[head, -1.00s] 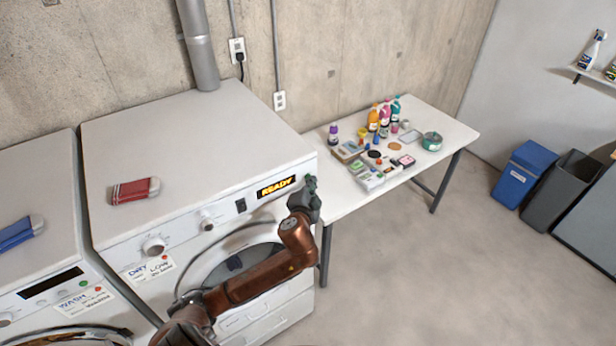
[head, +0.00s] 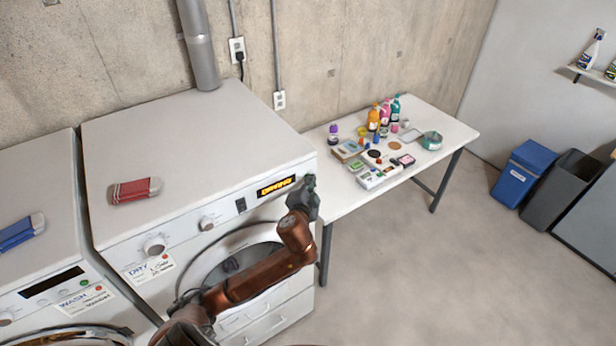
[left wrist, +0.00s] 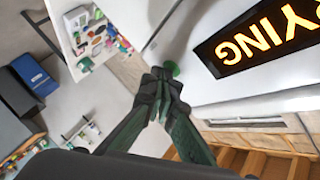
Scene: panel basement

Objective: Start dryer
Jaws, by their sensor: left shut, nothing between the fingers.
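The white dryer (head: 190,140) stands against the concrete wall, with a front-loading door (head: 235,262) that is shut. Its display (head: 276,187) is lit orange and reads "DRYING"; part of that word also shows in the left wrist view (left wrist: 262,36). My left gripper (head: 310,190) is shut and empty at the right end of the dryer's control panel, just right of the display. In the left wrist view its closed fingertips (left wrist: 163,78) are at a green round button (left wrist: 171,69) on the panel. I cannot tell whether they touch it. My right gripper is not in view.
A washer (head: 40,255) stands left of the dryer. A white table (head: 430,160) with bottles and small items is to the right. Blue (head: 523,172) and grey (head: 562,190) bins stand farther right. The floor between is clear.

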